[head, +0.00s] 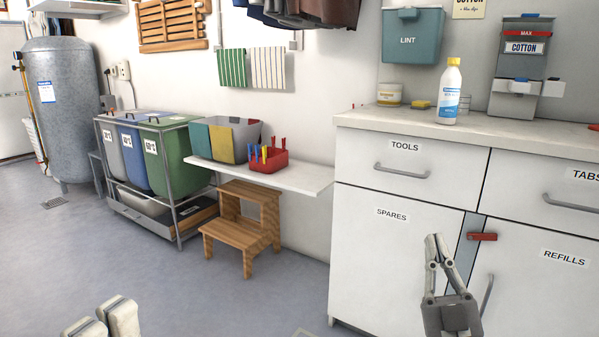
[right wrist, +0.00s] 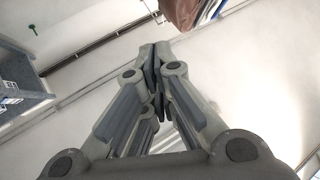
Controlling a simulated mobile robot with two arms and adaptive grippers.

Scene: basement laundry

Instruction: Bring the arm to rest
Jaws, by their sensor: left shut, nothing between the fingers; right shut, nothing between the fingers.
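My right gripper (head: 434,240) is raised in front of the white cabinet (head: 385,255), with its fingers pointing up. Its fingertips meet and it holds nothing. In the right wrist view its closed fingers (right wrist: 155,50) show against the pale wall. My left gripper (head: 100,318) shows only partly at the bottom left edge of the head view, above the floor. Its two pale fingers are close together with nothing seen between them. The rest of it is cut off by the frame.
A countertop (head: 400,122) bears a white bottle (head: 450,92) and a cotton dispenser (head: 522,68). A wooden step stool (head: 242,228) stands under a shelf (head: 300,178) with a red peg basket (head: 268,160). Sorting bins (head: 168,150) stand left. The floor in front of them is clear.

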